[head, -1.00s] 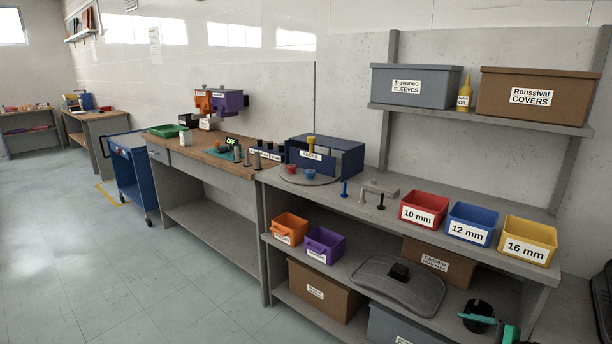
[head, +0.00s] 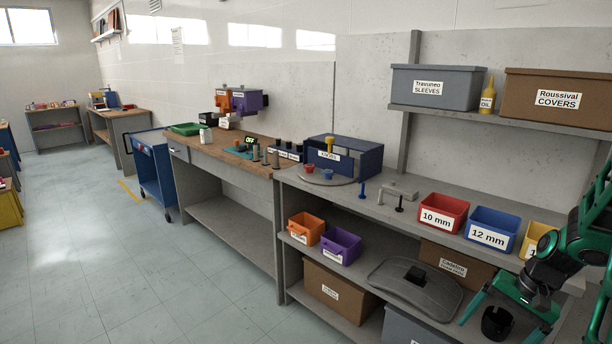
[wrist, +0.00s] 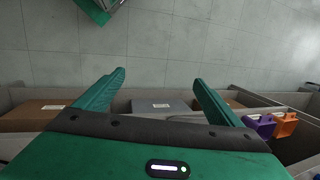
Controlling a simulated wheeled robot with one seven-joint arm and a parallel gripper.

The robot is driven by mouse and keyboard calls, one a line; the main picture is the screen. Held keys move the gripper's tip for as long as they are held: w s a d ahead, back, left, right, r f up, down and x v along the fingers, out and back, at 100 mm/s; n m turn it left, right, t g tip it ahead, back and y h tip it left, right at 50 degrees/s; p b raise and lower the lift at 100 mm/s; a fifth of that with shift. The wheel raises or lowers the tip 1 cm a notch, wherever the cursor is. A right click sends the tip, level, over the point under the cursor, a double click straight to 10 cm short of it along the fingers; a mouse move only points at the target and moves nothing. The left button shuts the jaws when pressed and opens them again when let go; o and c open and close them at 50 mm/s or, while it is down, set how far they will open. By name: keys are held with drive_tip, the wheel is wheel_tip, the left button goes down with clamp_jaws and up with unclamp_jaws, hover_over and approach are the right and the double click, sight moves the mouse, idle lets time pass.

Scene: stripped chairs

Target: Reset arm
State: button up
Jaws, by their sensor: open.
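My gripper (head: 495,330) is at the lower right of the head view, on my green and black arm. Its two green fingers are spread and point down and left, in front of the grey shelf unit. In the wrist view my gripper (wrist: 159,78) shows both fingers well apart with nothing between the tips but floor. A black cup-like thing (head: 497,322) appears between the fingers in the head view; I cannot tell how near it is to them.
The grey shelf unit (head: 345,213) holds the red (head: 443,213), blue (head: 492,231) and yellow bins (head: 535,237) close by my arm. A dark grey lid-like piece (head: 388,288) lies on its lower shelf. Open floor (head: 130,270) spreads left of the benches.

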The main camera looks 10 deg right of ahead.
drive_tip(key=s+a+r+n+h, duration=0.1)
drive_tip(key=s+a+r+n, duration=0.1)
drive_tip(key=s+r, duration=0.5)
drive_tip(key=s+a+r+n+g+h, duration=0.1)
drive_tip(key=s+a+r, duration=0.4)
drive_tip(key=s+r, duration=0.2)
drive_tip(key=shift+s+a+r+n+h, duration=0.3)
drive_tip(key=shift+s+r+n+h, duration=0.1)
drive_tip(key=shift+s, duration=0.8)
